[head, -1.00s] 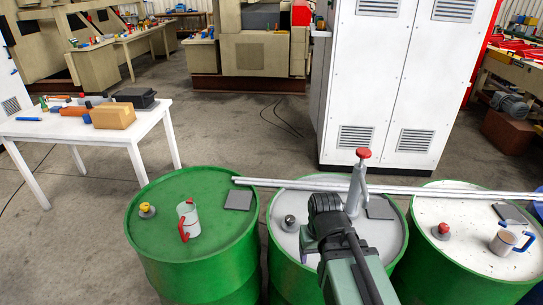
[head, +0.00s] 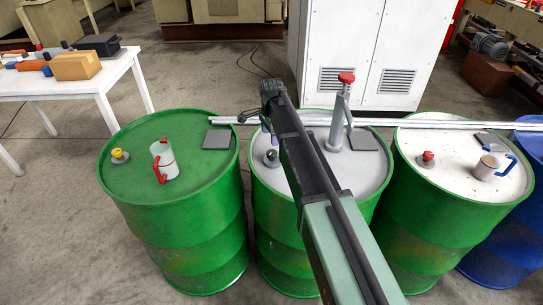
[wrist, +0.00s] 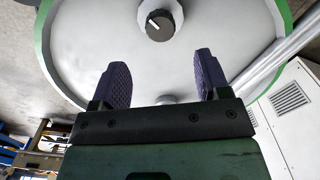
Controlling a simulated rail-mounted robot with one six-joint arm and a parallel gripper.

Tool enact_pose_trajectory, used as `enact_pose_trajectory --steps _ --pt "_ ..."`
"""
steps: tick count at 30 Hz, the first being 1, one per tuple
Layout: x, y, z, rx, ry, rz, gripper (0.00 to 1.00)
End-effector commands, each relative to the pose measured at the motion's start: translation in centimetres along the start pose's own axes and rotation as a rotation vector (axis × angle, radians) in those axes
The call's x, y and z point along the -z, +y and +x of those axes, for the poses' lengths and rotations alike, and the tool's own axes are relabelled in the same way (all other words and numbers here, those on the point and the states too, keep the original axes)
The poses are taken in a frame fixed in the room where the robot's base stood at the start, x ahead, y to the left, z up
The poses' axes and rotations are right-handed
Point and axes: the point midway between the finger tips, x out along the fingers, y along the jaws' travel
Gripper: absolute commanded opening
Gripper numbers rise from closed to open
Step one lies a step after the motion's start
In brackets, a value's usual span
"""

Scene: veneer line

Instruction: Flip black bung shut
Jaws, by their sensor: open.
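The black bung (head: 271,157) sits on the left part of the middle green drum's pale lid (head: 310,168). In the wrist view the black bung (wrist: 160,22) is a dark round knob with a white mark, on a paler round base. I cannot tell whether it is open or shut. My gripper (wrist: 162,72) is open and empty over the lid. Its two purple fingers stand apart, and the bung appears beyond their tips, between their lines and untouched. In the head view my own arm hides most of the gripper; a bit of purple finger shows above the bung.
A grey pump with a red top (head: 345,90) stands upright on the middle drum, right of my arm. A metal rail (head: 400,122) crosses behind. The left drum carries a yellow bung (head: 118,155) and a jug (head: 162,160). The right drum carries a red bung (head: 427,158) and a mug (head: 487,167).

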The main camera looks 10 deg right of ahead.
Motion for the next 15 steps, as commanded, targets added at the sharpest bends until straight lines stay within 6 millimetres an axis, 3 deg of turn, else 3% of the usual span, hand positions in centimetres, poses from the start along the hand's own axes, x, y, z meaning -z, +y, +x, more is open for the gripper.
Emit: enact_pose_trajectory --steps 1,7,11,15 --pt "0.0 0.0 2.2 0.000 0.000 0.000 0.69" --pt "0.0 0.0 7.0 0.000 0.000 -0.001 0.69" --pt "0.0 0.0 8.7 0.000 0.000 -0.001 0.69" --pt "0.0 0.0 8.8 0.000 0.000 -0.001 0.69"
